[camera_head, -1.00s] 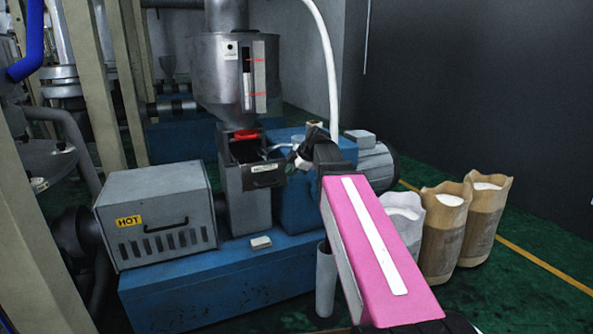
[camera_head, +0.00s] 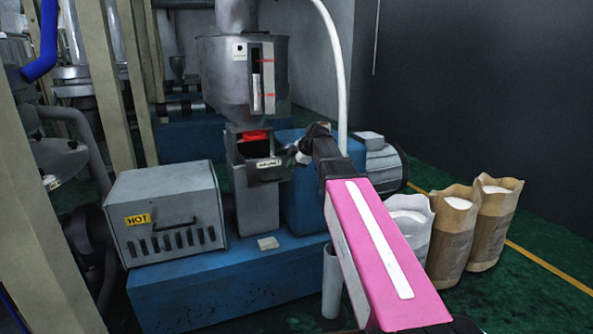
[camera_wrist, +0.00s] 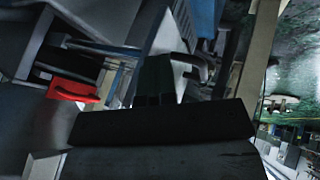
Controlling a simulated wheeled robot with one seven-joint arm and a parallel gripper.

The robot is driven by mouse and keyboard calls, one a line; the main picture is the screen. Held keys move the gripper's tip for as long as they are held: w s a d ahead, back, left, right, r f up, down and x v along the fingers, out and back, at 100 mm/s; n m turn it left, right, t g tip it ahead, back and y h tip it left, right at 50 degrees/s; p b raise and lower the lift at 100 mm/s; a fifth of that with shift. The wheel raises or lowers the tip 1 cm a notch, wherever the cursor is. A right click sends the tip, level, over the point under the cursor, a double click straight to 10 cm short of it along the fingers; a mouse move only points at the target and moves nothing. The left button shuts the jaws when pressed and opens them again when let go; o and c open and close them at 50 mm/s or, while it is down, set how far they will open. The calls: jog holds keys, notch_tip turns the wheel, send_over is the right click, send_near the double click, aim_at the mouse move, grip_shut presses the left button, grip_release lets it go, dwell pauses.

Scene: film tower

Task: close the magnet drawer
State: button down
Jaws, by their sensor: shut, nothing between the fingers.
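The magnet drawer (camera_head: 268,164), a small grey drawer with a pale label, sits in the grey housing (camera_head: 257,205) under the hopper. A dark gap shows above its front, so it looks partly open; how far is hard to tell. My gripper (camera_head: 291,151) is shut and empty, just right of the drawer front at about its height. Whether it touches the drawer is unclear. In the wrist view my shut fingers (camera_wrist: 155,80) point ahead at the centre, and the drawer is not clearly identifiable.
A red part (camera_head: 255,135) lies under the metal hopper (camera_head: 222,75); it also shows in the wrist view (camera_wrist: 72,88). A grey box marked HOT (camera_head: 165,215) stands left on the blue base (camera_head: 210,290). Open sacks (camera_head: 452,225) stand right. A white pipe (camera_head: 332,280) stands in front.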

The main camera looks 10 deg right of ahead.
jog(key=w+a, duration=0.2)
jog(key=w, duration=0.8)
jog(key=w+a, duration=0.3)
jog(key=w, duration=0.7)
jog(key=shift+a, duration=0.35)
jog(key=shift+s, duration=0.15)
